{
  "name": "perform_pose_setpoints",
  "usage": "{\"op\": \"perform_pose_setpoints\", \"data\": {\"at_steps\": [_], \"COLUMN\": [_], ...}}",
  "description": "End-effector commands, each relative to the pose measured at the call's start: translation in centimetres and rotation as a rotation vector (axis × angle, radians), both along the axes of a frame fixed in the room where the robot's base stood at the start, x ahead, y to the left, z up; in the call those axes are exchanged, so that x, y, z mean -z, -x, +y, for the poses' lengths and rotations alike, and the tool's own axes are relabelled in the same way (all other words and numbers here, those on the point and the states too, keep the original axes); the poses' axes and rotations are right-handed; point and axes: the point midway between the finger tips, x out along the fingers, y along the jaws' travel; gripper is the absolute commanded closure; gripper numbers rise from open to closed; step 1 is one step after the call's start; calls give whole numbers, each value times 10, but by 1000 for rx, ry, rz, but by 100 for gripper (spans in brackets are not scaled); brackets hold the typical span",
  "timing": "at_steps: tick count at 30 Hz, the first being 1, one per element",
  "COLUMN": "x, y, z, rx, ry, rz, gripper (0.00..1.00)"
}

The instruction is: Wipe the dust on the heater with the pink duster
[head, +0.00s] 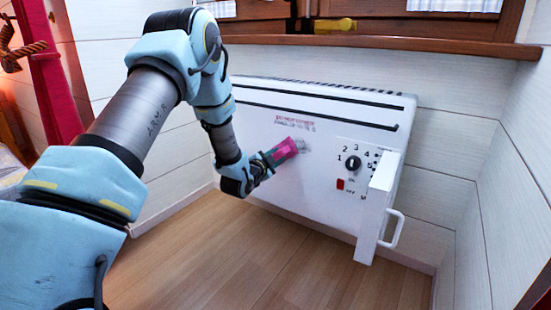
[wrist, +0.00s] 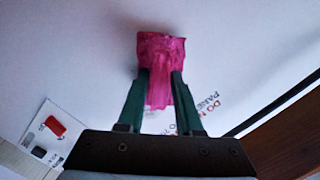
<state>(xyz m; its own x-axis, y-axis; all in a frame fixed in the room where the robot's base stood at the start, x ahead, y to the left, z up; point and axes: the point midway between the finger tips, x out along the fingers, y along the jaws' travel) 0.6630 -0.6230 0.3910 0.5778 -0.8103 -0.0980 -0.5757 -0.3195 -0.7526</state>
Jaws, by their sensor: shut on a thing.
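The heater (head: 250,115) is a white panel under the window sill, with a numbered dial, a red switch and red printed text on its front. The pink duster (head: 285,151) is at the heater's front face, left of the dial. A greyish dust patch (head: 303,145) shows just right of the duster. My gripper (head: 272,157) is shut on the pink duster, which also shows between the two dark green fingers in the wrist view (wrist: 161,60). The duster looks close to the white face; whether it touches cannot be told. Any dust behind the duster is hidden.
A wooden sill (head: 370,43) runs above the heater, with a yellow object (head: 335,25) on it. A white upright piece (head: 377,210) and a handle (head: 394,232) stick out at the heater's right end. The wooden floor (head: 260,265) in front is clear.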

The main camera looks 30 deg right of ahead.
Motion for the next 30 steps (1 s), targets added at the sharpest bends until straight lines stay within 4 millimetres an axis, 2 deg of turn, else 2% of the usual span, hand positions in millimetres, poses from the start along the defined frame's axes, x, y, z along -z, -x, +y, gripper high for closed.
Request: {"op": "perform_pose_setpoints", "data": {"at_steps": [11, 22, 30], "x": [0, 0, 0], "y": [1, 26, 34], "z": [-5, -17, -22], "rx": [1, 2, 2], "ry": [0, 1, 1], "rz": [0, 0, 0], "gripper": [100, 100, 100]}}
